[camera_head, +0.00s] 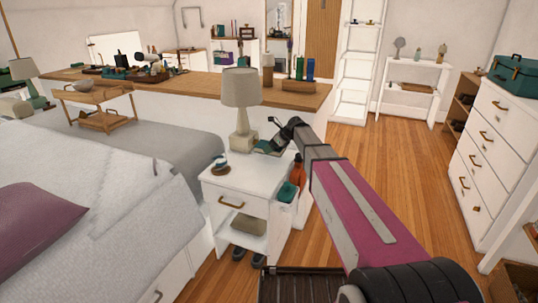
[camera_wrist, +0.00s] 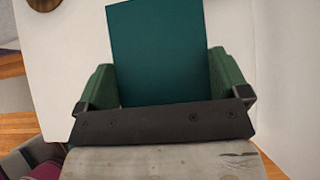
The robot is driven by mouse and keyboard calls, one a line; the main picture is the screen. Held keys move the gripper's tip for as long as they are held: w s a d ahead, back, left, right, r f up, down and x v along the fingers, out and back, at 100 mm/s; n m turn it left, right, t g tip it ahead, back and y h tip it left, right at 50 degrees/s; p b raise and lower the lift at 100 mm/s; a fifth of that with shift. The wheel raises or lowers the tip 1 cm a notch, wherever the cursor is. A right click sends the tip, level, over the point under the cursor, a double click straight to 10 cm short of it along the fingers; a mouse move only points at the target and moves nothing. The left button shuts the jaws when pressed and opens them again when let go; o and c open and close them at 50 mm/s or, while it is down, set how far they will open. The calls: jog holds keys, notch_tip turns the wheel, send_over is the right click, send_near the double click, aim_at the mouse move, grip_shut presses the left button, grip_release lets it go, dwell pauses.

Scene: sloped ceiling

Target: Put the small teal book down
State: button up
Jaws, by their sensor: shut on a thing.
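The small teal book (camera_wrist: 160,50) is between the green-padded fingers of my gripper (camera_wrist: 165,75) in the wrist view, with its flat cover facing the camera. My gripper is shut on it. In the head view my gripper (camera_head: 272,142) is at the far right part of the white nightstand (camera_head: 245,182), beside the lamp. The book (camera_head: 266,148) shows there as a small dark teal patch, partly hidden by the gripper. The white nightstand top (camera_wrist: 60,70) lies behind the book in the wrist view. I cannot tell whether the book touches it.
A table lamp (camera_head: 241,110) stands at the back of the nightstand. The nightstand's front middle is clear.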

jog(key=shift+f, duration=2.15)
jog(key=shift+f, duration=0.1)
jog(key=o, duration=0.8)
jog(key=shift+c, duration=0.2)
jog(key=v, duration=1.2)
